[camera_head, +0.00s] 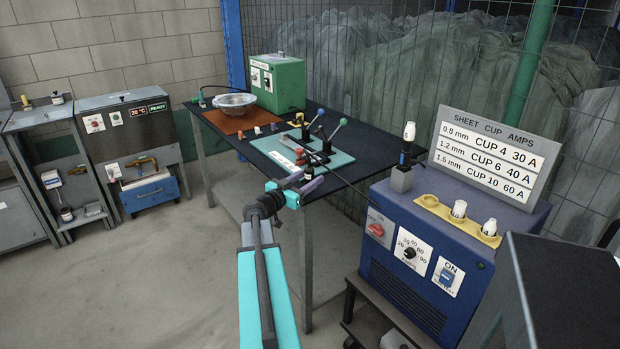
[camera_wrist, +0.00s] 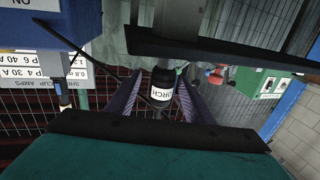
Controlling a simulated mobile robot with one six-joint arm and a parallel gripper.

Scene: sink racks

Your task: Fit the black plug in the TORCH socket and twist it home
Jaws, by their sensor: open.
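A black cylinder (camera_wrist: 162,82) with a white label, of which the letters ORCH can be read, lies between the two spread fingers of my gripper (camera_wrist: 160,100) in the wrist view. In the head view my gripper (camera_head: 300,187) is open at the front edge of the dark table. The join of plug and socket cannot be made out there.
A blue machine (camera_head: 400,268) stands to the right, bearing a yellow cup holder (camera_head: 455,222) and a sign (camera_head: 490,155). A black cable (camera_head: 350,184) runs near my gripper. A teal mat (camera_head: 335,167) with levers and a green box (camera_head: 277,83) are on the table (camera_head: 262,147).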

